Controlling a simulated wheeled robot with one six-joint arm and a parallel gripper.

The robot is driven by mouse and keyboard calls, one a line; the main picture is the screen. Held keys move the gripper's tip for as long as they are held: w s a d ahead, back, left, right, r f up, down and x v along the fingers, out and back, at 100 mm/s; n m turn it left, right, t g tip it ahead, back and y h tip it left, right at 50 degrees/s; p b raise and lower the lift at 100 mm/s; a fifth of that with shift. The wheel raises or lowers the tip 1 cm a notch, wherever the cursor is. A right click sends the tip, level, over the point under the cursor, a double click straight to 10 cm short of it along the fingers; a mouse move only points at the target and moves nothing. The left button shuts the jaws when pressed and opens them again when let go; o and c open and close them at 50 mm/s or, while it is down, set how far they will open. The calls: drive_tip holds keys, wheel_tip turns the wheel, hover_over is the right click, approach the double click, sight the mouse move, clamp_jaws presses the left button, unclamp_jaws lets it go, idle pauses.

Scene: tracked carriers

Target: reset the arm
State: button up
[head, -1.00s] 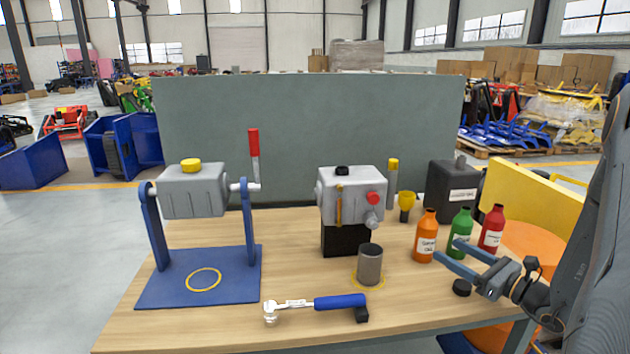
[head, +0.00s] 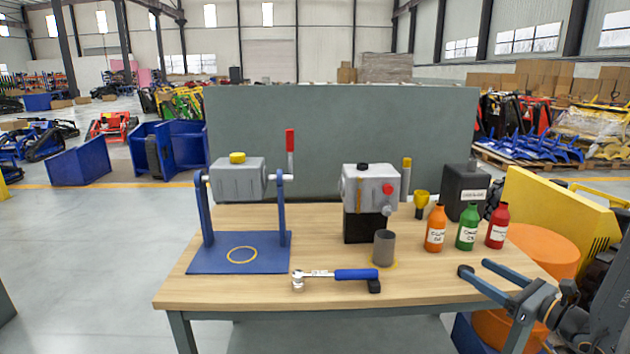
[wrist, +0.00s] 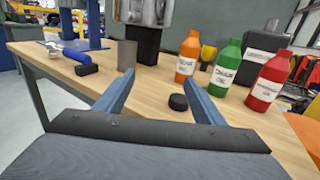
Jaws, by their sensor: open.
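My gripper (head: 497,279) is at the right front edge of the wooden table (head: 330,221) in the head view, with its two blue fingers spread and nothing between them. In the wrist view the open fingers (wrist: 158,97) point over the table top. A black cap (wrist: 178,102) lies on the table just beyond the fingers. In the head view a dark round shape (head: 465,271) shows at one fingertip; I cannot tell whether it touches the finger.
Orange (head: 435,229), green (head: 467,228) and red (head: 497,227) bottles stand at the right, near a black canister (head: 464,187). A grey cup (head: 384,248), a blue-handled wrench (head: 338,275), a grey machine (head: 368,191) and a blue stand (head: 240,254) occupy the rest. The front left table area is clear.

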drive_tip(key=s+a+n+g+y, duration=0.1)
drive_tip(key=s+a+n+g, duration=0.55)
drive_tip(key=a, duration=0.55)
drive_tip(key=s+a+n+g+y, duration=0.1)
drive_tip(key=s+a+n+g, duration=0.6)
drive_tip(key=a, duration=0.5)
drive_tip(key=s+r+n+g+h, duration=0.1)
drive_tip(key=s+r+n+h, duration=0.1)
drive_tip(key=s+n+h, duration=0.7)
drive_tip(key=n+h, duration=0.2)
drive_tip(key=n, duration=0.5)
drive_tip(key=shift+s+d+r+g, duration=0.15)
drive_tip(key=shift+d+r+g, duration=0.2)
